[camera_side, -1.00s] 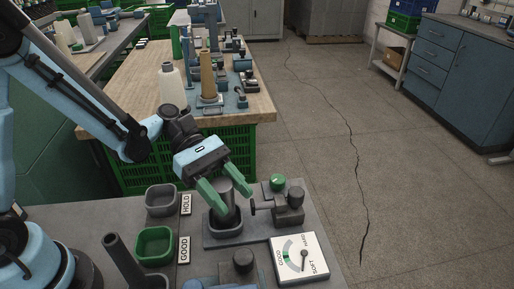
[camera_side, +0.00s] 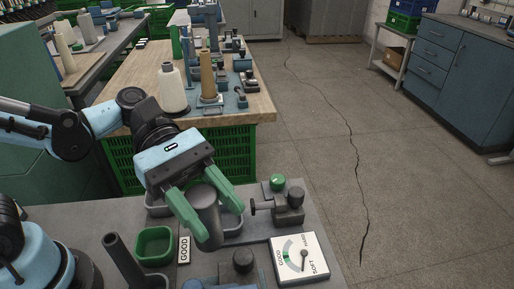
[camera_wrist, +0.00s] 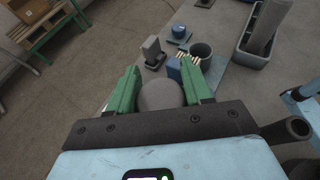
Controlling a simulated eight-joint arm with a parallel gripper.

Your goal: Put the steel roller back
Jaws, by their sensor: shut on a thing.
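The steel roller (camera_side: 207,212) is a plain grey cylinder, held upright or nearly so between the green fingers of my gripper (camera_side: 219,222). In the side view it is raised in front of a grey tray (camera_side: 233,231), which it partly hides. I cannot tell how far its lower end is above the tray or bench. In the wrist view the roller's round grey end (camera_wrist: 160,95) shows between both fingers of my gripper (camera_wrist: 160,82), which press on its sides.
A green bin (camera_side: 139,244) and dark upright post (camera_side: 119,255) are at left. The wooden table (camera_side: 140,85) behind holds cones and fittings.

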